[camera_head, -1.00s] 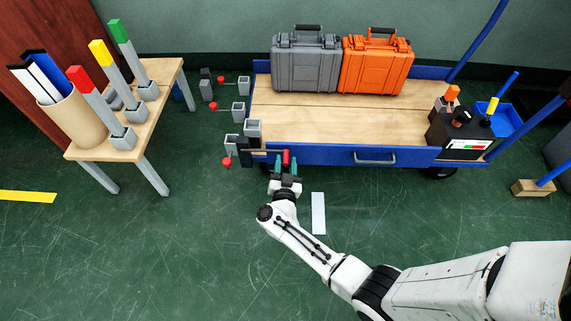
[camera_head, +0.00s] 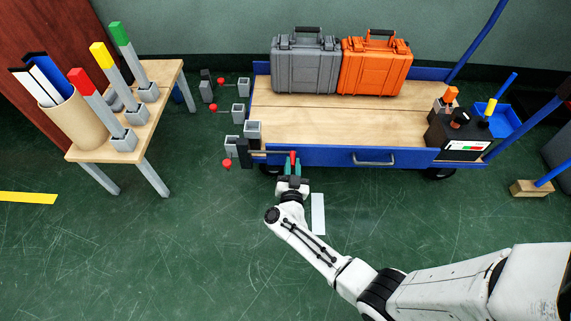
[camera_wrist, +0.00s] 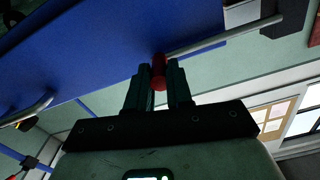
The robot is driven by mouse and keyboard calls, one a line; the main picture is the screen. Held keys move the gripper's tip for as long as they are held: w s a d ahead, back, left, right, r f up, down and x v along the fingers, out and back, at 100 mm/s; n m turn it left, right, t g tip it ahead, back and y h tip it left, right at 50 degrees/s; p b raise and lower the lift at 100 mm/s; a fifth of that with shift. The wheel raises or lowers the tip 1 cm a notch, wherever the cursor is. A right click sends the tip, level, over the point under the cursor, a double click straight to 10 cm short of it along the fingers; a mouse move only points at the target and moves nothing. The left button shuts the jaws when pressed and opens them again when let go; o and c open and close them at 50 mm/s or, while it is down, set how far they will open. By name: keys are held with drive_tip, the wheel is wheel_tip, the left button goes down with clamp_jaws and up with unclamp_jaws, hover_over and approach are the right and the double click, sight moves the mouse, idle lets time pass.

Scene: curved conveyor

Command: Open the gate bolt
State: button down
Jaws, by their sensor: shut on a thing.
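The gate bolt is a thin grey rod (camera_head: 272,152) with a red handle (camera_head: 293,158), lying along the front left of the blue cart (camera_head: 330,157). Its left part runs to dark and grey blocks at the cart's corner. My gripper (camera_head: 293,168) is shut on the red handle, in front of the cart's blue side. In the wrist view the red handle (camera_wrist: 159,72) sits between the two dark fingers (camera_wrist: 158,82), and the rod (camera_wrist: 225,36) runs off to the upper right. The fingers hide part of the handle.
A grey case (camera_head: 305,62) and an orange case (camera_head: 375,66) stand at the cart's back. A dark control box (camera_head: 462,138) is at its right end. A small table (camera_head: 150,125) with coloured posts stands left. A metal handle (camera_head: 374,161) is right of my gripper.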

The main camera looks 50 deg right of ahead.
drive_tip(key=shift+s+d, duration=0.8)
drive_tip(key=shift+s, duration=0.25)
drive_tip(key=c, duration=1)
unclamp_jaws()
drive_tip(key=p+v, duration=0.4)
drive_tip(key=v, duration=0.6)
drive_tip(key=shift+s+a, duration=0.3)
